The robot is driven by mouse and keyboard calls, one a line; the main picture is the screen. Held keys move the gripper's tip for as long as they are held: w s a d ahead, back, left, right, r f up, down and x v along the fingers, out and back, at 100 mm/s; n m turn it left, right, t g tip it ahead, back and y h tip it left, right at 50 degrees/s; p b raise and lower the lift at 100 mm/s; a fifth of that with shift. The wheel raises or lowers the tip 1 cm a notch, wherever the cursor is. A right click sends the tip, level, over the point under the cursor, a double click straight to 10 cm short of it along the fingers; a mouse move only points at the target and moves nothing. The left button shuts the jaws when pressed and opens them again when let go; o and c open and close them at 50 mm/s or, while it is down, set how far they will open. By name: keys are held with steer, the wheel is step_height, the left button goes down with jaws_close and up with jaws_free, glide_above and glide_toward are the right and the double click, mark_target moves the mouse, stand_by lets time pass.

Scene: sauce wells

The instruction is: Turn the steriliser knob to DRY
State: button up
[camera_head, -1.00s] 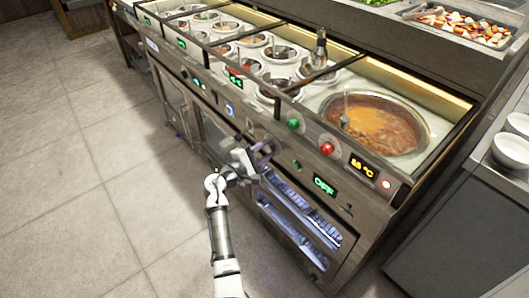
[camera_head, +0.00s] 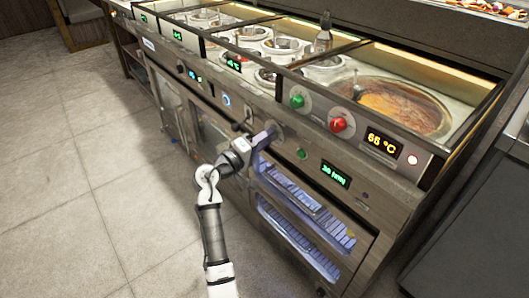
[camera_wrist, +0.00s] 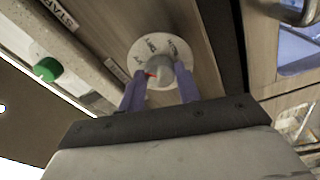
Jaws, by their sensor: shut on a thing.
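The steriliser knob (camera_wrist: 162,78) is a grey knob on a round white dial (camera_wrist: 141,53) with small printed words. Its red mark points to the left in the wrist view; I cannot read for sure which word it meets. My gripper (camera_wrist: 160,84) has its two purple fingers on either side of the knob, shut on it. In the head view my gripper (camera_head: 265,137) reaches the front panel above the steriliser. The green display (camera_head: 335,174) beside it shows small text, which looks like a number of minutes.
A green button (camera_head: 297,101) and a red button (camera_head: 338,125) sit on the panel above, left of the 65 °C display (camera_head: 383,142). Below are lit steriliser racks (camera_head: 300,225). The sauce wells (camera_head: 395,102) are on top. The floor (camera_head: 70,220) at left is clear.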

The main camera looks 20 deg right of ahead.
steer(key=m+b, duration=0.5)
steer(key=b, duration=0.1)
steer(key=m+g+b, duration=0.1)
steer(key=m+b, duration=0.4)
steer(key=b, duration=0.1)
steer(key=shift+w+f+h, duration=0.1)
steer(key=shift+h, duration=0.3)
steer(key=shift+m, duration=0.3)
steer(key=o, duration=1)
steer(key=shift+a, duration=0.1)
